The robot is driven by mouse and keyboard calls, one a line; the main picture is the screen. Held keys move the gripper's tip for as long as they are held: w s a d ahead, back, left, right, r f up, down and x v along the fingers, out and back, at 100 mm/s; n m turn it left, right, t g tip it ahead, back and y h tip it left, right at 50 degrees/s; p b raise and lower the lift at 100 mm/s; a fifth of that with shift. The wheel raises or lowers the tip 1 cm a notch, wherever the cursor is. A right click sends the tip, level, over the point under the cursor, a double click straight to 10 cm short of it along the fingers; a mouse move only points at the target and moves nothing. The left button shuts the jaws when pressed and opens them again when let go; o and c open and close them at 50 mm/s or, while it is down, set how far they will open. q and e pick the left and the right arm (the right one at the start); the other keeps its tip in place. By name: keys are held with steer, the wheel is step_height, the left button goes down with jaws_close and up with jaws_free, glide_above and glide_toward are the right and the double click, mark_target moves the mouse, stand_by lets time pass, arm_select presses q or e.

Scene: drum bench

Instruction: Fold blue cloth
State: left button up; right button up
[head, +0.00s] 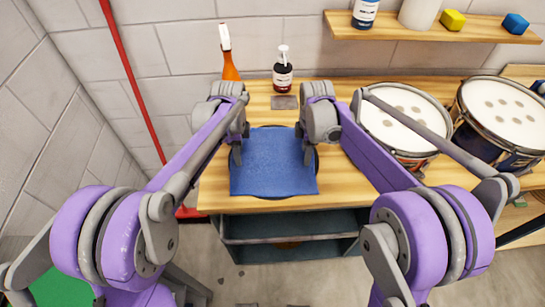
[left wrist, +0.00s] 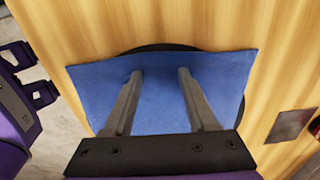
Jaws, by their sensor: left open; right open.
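The blue cloth (head: 273,170) lies flat and spread out over a dark round pad (head: 315,160) on the wooden bench. In the left wrist view the cloth (left wrist: 160,90) fills the middle, with the pad's dark edge (left wrist: 165,47) showing behind it. My left gripper (head: 236,155) is open above the cloth's left side; its two fingers (left wrist: 160,72) point at the cloth with a gap between them. I cannot tell whether they touch it. My right gripper (head: 307,150) is open above the cloth's right side.
An orange spray bottle (head: 230,65) and a dark pump bottle (head: 283,75) stand at the back of the bench. A small grey plate (head: 285,102) lies before them. Two drums (head: 405,115) (head: 505,108) stand to the right. A shelf (head: 400,32) hangs above.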

arm_select(q)
steer(key=shift+f, duration=0.2)
arm_select(e)
steer(key=shift+f, duration=0.2)
arm_select(q)
steer(key=shift+s, duration=0.1)
jaws_close()
arm_select(e)
steer(key=shift+s, duration=0.1)
jaws_close()
